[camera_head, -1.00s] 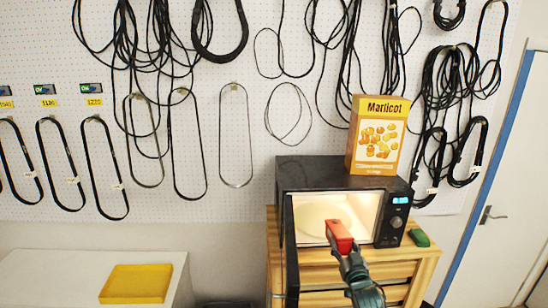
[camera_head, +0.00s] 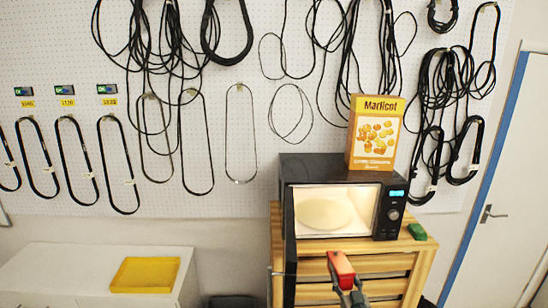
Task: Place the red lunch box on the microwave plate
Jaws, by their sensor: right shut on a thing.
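The red lunch box (camera_head: 341,267) is held in my right gripper (camera_head: 346,285), which is shut on it. Box and gripper are in front of the microwave (camera_head: 388,209), lower in the picture than its opening. The microwave is black, its door stands open at the left, and the inside is lit. The round pale microwave plate (camera_head: 323,213) lies inside with nothing on it. The fingers are partly hidden by the box. My left gripper does not show.
The microwave stands on a wooden slatted cabinet (camera_head: 385,259). A yellow Marlicot box (camera_head: 376,132) stands on top of it. A green object (camera_head: 417,232) lies to its right. A yellow tray (camera_head: 146,275) is on the white cabinet (camera_head: 60,263) at left.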

